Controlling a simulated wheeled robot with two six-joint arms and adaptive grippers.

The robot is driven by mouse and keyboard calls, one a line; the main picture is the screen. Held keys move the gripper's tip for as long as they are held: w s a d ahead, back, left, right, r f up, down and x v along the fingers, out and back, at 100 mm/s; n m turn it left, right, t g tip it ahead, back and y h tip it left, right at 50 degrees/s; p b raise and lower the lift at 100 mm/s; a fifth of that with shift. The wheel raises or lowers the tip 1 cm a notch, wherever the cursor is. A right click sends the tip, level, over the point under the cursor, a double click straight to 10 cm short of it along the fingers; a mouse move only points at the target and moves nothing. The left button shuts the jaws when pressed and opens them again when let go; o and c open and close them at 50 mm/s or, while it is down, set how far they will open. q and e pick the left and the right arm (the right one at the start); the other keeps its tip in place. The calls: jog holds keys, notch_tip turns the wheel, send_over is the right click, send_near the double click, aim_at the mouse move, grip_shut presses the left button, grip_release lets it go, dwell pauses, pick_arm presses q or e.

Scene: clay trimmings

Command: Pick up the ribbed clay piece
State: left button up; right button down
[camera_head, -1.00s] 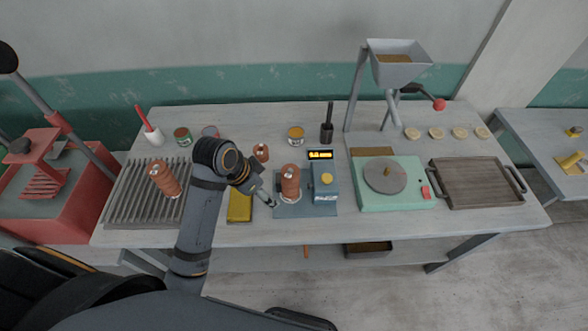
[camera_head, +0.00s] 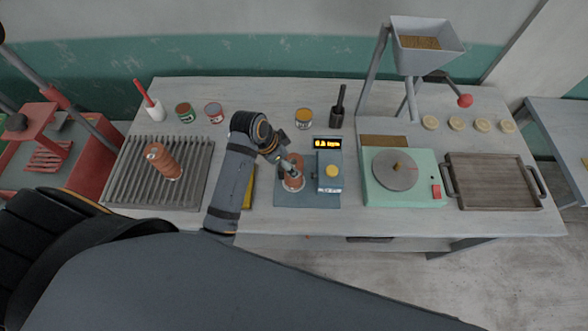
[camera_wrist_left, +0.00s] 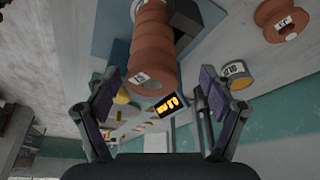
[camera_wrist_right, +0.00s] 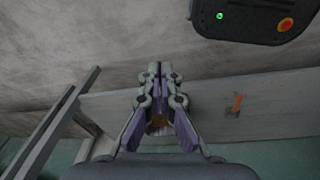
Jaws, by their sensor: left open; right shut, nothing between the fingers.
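A ribbed brown clay piece (camera_head: 293,184) stands on the plate of a blue-grey scale (camera_head: 290,203), partly hidden by my left gripper (camera_head: 285,164). In the left wrist view the ribbed piece (camera_wrist_left: 152,45) has a white label on its end and lies between and ahead of the spread fingers of my left gripper (camera_wrist_left: 152,88). I see no clear contact. My right gripper (camera_wrist_right: 158,76) is shut and empty, away from the clay, in the right wrist view.
The scale's lit display (camera_head: 327,142) and yellow button (camera_head: 333,171) are close right of the piece. Cans (camera_head: 304,118) and a dark tool holder (camera_head: 337,119) stand behind. A green wheel unit (camera_head: 404,190) and wooden tray (camera_head: 495,182) fill the right. A spool-shaped clay piece (camera_wrist_left: 277,22) shows in the left wrist view.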

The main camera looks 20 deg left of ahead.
pick_arm(q)
jog(key=x, duration=0.1)
jog(key=p+x, duration=0.1)
jog(key=x, duration=0.2)
jog(key=shift+s+d+f, duration=0.1)
jog(key=shift+s+d, duration=0.2)
jog(key=shift+d, duration=0.05)
jog(key=c, duration=0.7)
grip_shut()
pick_arm(e)
jog(key=shift+s+a+r, duration=0.15)
jog(key=shift+s+r, duration=0.6)
jog(key=shift+r, duration=0.2)
